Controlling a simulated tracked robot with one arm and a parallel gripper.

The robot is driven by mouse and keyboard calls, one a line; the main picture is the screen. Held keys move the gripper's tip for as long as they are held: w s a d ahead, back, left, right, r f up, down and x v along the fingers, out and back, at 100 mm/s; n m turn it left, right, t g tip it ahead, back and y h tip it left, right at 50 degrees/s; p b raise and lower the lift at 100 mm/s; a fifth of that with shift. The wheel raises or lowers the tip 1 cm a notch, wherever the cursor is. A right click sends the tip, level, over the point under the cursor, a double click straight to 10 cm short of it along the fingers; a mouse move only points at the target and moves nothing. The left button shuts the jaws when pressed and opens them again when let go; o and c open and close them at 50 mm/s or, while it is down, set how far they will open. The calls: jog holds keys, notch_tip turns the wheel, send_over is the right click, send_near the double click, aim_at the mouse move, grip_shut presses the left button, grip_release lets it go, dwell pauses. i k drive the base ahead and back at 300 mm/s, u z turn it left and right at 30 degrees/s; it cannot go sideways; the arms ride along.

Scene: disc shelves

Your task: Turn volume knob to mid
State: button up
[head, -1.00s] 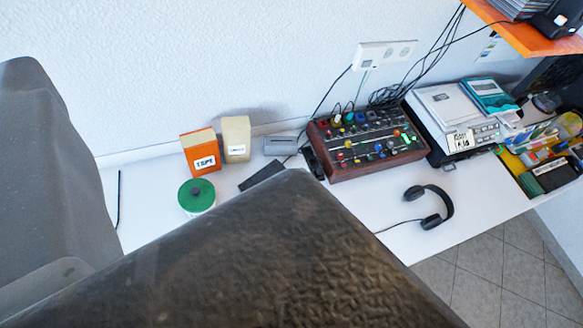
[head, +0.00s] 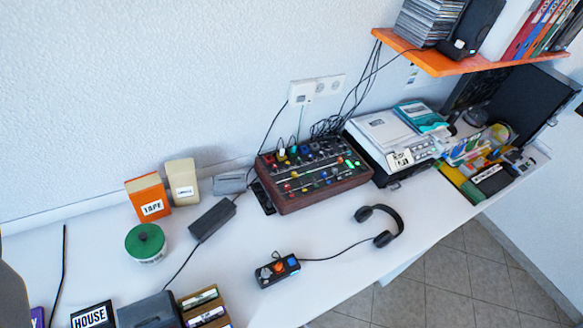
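A mixer (head: 318,190) with a dark top, wooden sides and several coloured knobs and sliders stands on the white desk against the wall. A small dark control box (head: 277,271) with an orange knob and a blue part lies nearer the desk's front, with a cable running to the black headphones (head: 381,225). No label is readable, so I cannot tell which knob is the volume knob or how it is turned. My gripper is not in view.
An orange TAPE box (head: 149,199), a cream box (head: 182,183), a green-lidded tub (head: 146,243) and a black power brick (head: 213,218) stand left of the mixer. A printer-like machine (head: 388,139) stands right. An orange shelf (head: 437,62) overhangs the right. The white desk (head: 225,262) is clear near the control box.

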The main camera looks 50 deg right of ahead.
aim_at(265, 272)
jog(key=k, duration=0.85)
jog(key=z, duration=1.05)
jog(key=i, duration=1)
